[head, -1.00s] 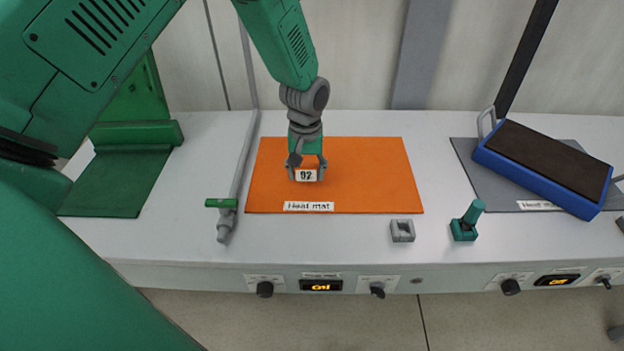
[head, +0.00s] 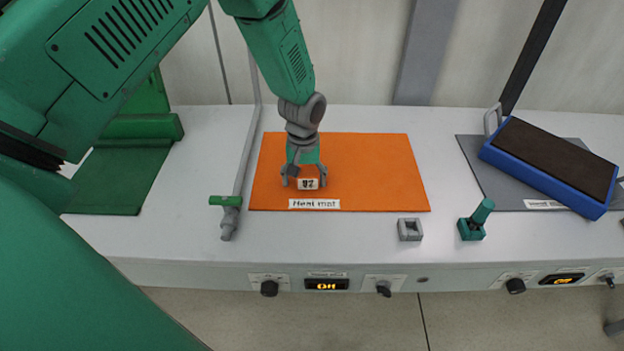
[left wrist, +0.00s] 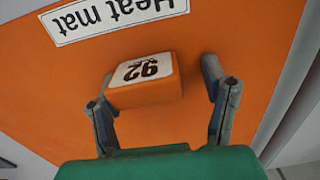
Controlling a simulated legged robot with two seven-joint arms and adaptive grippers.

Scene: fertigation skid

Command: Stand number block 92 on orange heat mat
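The number block 92 (head: 308,184) stands on the orange heat mat (head: 375,175), left of the mat's middle, with its number face toward the front. My left gripper (head: 304,181) is directly above and around it, fingers pointing down. In the left wrist view, the block (left wrist: 145,80) sits between the spread fingers of the gripper (left wrist: 157,77), with a clear gap at the right finger. The left finger is close to the block's edge; whether it touches is hard to tell. The mat (left wrist: 230,45) shows beneath. My right gripper is out of view.
A grey tap pipe with green handle (head: 226,201) stands left of the mat. A grey square socket (head: 409,229) and a teal peg piece (head: 475,221) are at front right. A blue-framed dark pad (head: 550,165) leans across a grey mat (head: 500,190).

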